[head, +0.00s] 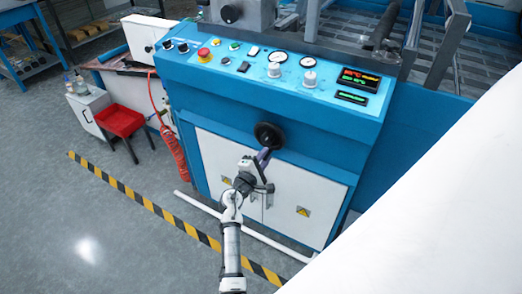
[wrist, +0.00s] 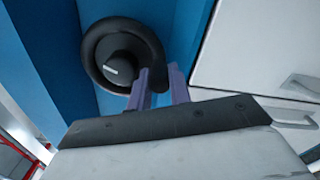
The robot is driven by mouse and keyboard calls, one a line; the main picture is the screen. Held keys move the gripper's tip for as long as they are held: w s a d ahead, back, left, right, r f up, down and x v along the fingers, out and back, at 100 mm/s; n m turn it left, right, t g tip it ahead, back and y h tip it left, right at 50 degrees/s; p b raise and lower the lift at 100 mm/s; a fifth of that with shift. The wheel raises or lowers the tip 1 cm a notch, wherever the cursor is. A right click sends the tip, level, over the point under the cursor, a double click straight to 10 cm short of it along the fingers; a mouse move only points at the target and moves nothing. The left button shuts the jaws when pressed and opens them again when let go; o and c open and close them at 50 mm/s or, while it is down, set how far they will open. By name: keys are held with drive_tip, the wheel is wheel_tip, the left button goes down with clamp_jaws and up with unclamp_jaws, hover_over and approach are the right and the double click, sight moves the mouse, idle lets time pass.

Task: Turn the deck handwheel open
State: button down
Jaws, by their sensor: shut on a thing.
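The deck handwheel (head: 268,135) is a black round wheel with a dark hub on the blue front of the machine, below the control panel. In the wrist view the handwheel (wrist: 118,62) fills the upper left, with a small light mark on its hub. My gripper (head: 264,155) reaches up to the wheel's lower edge. In the wrist view the purple fingers of my gripper (wrist: 160,80) are at the wheel's lower right rim, one on each side of it, shut on the rim. The fingertips are partly hidden by the rim.
The control panel (head: 270,68) with knobs, gauges and a red button lies above the wheel. White cabinet doors (head: 290,195) with handles are below it. A large white surface (head: 450,220) blocks the lower right.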

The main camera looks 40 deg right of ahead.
drive_tip(key=shift+s+d+r+n+p, duration=0.15)
drive_tip(key=shift+s+n+p, duration=0.3)
drive_tip(key=shift+n+p, duration=0.5)
drive_tip(key=shift+s+n, duration=0.1)
drive_tip(key=shift+n, duration=0.25)
drive_tip(key=c, duration=1.6)
unclamp_jaws()
drive_tip(key=shift+o, duration=0.2)
drive_tip(key=b+v, duration=0.2)
drive_tip(key=v, duration=1.1)
drive_tip(key=shift+a, duration=0.35)
drive_tip(key=shift+s, duration=0.1)
